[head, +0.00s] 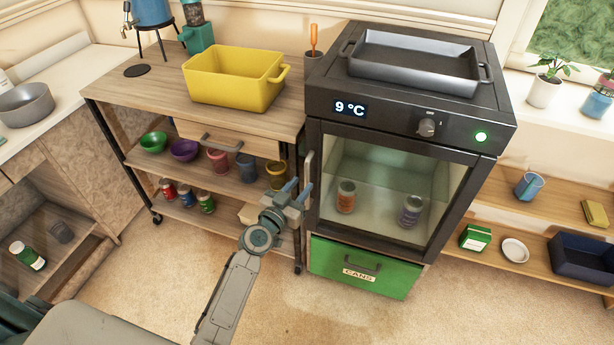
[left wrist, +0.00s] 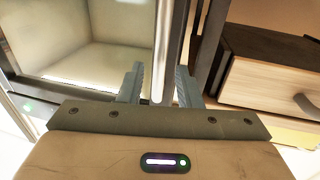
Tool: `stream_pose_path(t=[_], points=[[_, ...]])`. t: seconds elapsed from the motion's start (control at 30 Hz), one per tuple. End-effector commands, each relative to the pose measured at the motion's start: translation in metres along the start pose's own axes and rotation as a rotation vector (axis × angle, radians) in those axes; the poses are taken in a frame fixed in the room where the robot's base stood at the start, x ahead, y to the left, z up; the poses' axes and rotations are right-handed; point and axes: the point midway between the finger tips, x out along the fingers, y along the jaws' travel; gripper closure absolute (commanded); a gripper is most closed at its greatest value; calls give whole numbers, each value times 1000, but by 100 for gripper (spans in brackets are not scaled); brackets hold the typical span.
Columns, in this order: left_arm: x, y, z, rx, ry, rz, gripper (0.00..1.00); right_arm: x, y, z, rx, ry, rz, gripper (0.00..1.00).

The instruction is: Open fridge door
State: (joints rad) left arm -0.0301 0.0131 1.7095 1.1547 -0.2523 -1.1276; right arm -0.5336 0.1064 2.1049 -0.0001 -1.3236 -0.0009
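The small dark fridge (head: 385,130) stands at centre right, and its glass door (head: 388,185) is shut. Two cans show through the glass. The upright handle (head: 308,178) is on the door's left edge. My left gripper (head: 298,191) is at the lower part of this handle. In the left wrist view, the handle (left wrist: 166,50) runs between the two spread fingers of my left gripper (left wrist: 159,85). The fingers look open, with a gap on each side of the handle. My right gripper is out of view.
A green drawer (head: 350,275) marked CANS is below the door. A wooden cart (head: 120,90) with a yellow tub (head: 230,78) and shelves of bowls, cups and cans stands close on the left. A grey tray (head: 415,60) is on top. The floor in front is clear.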

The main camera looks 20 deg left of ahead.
Motion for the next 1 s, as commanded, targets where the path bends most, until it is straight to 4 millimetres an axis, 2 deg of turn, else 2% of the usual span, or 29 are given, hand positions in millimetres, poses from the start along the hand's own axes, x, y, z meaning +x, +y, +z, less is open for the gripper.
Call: stream_pose_path(t=[0.1,0.3,0.63,0.67,0.8,1.0], points=[[22,0,-2,0,1,0,69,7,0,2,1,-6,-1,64],[41,0,0,1,-1,0,69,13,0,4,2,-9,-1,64],[44,0,1,1,-2,0,69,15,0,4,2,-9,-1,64],[44,0,1,1,-2,0,72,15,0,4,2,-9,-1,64],[44,0,1,1,-2,0,100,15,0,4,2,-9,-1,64],[44,0,1,1,-2,0,100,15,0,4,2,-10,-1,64]])
